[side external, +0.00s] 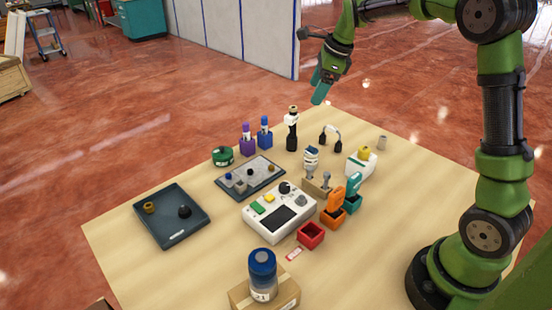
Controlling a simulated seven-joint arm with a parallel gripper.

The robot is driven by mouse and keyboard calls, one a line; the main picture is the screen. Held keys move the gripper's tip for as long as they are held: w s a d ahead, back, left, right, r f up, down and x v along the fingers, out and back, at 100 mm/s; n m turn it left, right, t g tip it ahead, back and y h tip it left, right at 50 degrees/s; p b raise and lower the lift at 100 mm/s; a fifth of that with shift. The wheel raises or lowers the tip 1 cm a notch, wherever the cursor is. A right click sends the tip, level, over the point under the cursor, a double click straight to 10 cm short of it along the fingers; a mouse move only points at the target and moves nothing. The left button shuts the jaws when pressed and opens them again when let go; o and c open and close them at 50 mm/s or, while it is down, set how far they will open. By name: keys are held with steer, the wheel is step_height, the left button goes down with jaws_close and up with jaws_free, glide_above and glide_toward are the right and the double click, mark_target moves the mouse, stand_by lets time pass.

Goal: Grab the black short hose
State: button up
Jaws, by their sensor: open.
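A short arched piece with black ends (330,136) stands near the back edge of the wooden table, right of a tall black and white bottle-like item (291,128). It looks like the black short hose, but it is small and I cannot make out its middle well. My gripper (319,92) has teal fingers pointing down. It is up in the air beyond the back of the table, above the arched piece in the picture, apart from it. It is open and holds nothing that I can see.
A white and yellow item (361,162) and a small beige cylinder (382,142) stand to the right. A bulb-like item (311,160) is in front. Purple (247,139) and blue (265,133) holders stand left. A control box (280,212) and a dark tray (171,225) lie nearer.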

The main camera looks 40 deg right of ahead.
mark_target(295, 113)
steer(key=w+f+m, duration=0.2)
steer(key=f, duration=0.1)
steer(key=w+f+m, duration=0.4)
steer(key=f, duration=0.1)
steer(key=shift+w+a+f, duration=0.1)
steer(key=shift+f, duration=0.2)
steer(key=shift+w+x, duration=0.2)
steer(key=shift+x, duration=2.55)
steer(key=shift+r, duration=0.15)
jaws_close()
